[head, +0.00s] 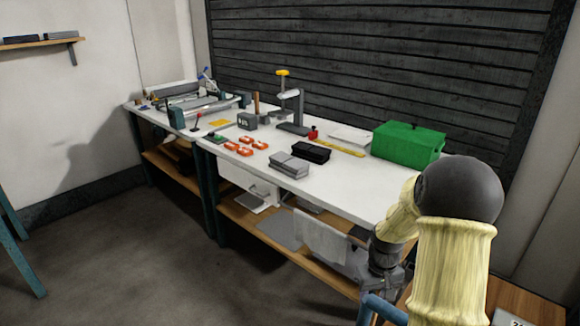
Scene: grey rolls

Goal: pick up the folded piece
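I cannot tell for sure which thing is the folded piece. A light grey, layered block (289,164) lies near the front edge of the white workbench (355,188) and may be a folded stack. A pale grey sheet (320,236) also hangs over something on the lower shelf below, and it too looks folded over. My arm (450,268) rises at the right with a dark round joint at its top. It bends down towards a dark part beside the bench's front edge. No gripper fingers show.
A black block (311,151) lies close behind the grey one. A green box (408,142), a yellow strip (338,147), several orange pieces (246,150) and a grey stand (296,112) share the bench. A wooden lower shelf (265,232) runs beneath.

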